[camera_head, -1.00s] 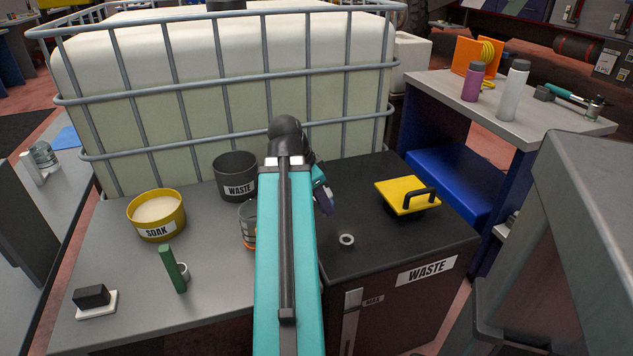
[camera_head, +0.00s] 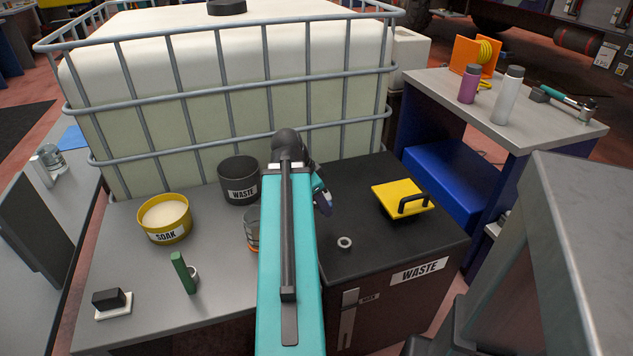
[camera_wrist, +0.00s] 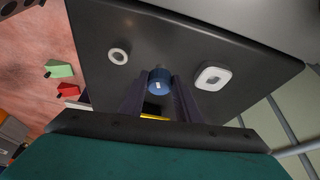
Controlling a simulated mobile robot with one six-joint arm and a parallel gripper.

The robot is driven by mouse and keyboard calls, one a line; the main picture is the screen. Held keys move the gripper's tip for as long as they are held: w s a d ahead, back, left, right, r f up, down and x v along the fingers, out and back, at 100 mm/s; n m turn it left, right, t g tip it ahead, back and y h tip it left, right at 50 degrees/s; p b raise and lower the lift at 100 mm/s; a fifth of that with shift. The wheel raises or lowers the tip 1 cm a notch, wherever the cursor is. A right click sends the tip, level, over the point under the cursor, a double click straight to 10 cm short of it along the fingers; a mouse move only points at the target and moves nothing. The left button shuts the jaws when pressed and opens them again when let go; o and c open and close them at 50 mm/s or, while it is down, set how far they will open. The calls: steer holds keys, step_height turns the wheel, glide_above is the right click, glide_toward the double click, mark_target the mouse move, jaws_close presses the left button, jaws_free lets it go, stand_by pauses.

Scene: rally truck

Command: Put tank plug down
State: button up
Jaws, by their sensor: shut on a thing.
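In the wrist view a short blue cylinder (camera_wrist: 160,80), which I take to be the tank plug, sits between the tips of my gripper (camera_wrist: 160,88). The dark fingers are shut on it. Behind it is the black worktop (camera_wrist: 170,30); any gap between plug and surface is hard to judge. In the head view my gripper (camera_head: 322,200) is above the black worktop (camera_head: 375,250), mostly hidden by my teal arm. The plug is not clear there.
A metal ring (camera_head: 344,243) and a yellow handled block (camera_head: 402,199) are on the black worktop. A white rounded-square piece (camera_wrist: 212,76) lies near the plug. The caged tank (camera_head: 230,110) stands behind; the WASTE pot (camera_head: 238,182) and SOAK bowl (camera_head: 165,218) are left.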

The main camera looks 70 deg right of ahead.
steer(key=p, duration=0.7)
steer(key=shift+w+d, duration=0.1)
steer(key=shift+w, duration=0.05)
steer(key=shift+w+d+f, duration=0.1)
steer(key=shift+w+d, duration=0.15)
steer(key=shift+d, duration=0.2)
steer(key=shift+w+d+f+p, duration=0.2)
steer(key=shift+w+d, duration=0.7)
steer(key=shift+d, duration=0.95)
steer(key=shift+w+d+f+p, duration=0.2)
steer(key=shift+w+d, duration=0.7)
steer(key=shift+d, duration=1)
steer(key=shift+w+d+f+p, duration=0.15)
steer(key=shift+w+d, duration=0.75)
steer(key=shift+d, duration=0.95)
steer(key=shift+f, duration=0.1)
steer(key=shift+f, duration=1.7)
steer(key=shift+f, duration=0.15)
steer(key=o, duration=0.8)
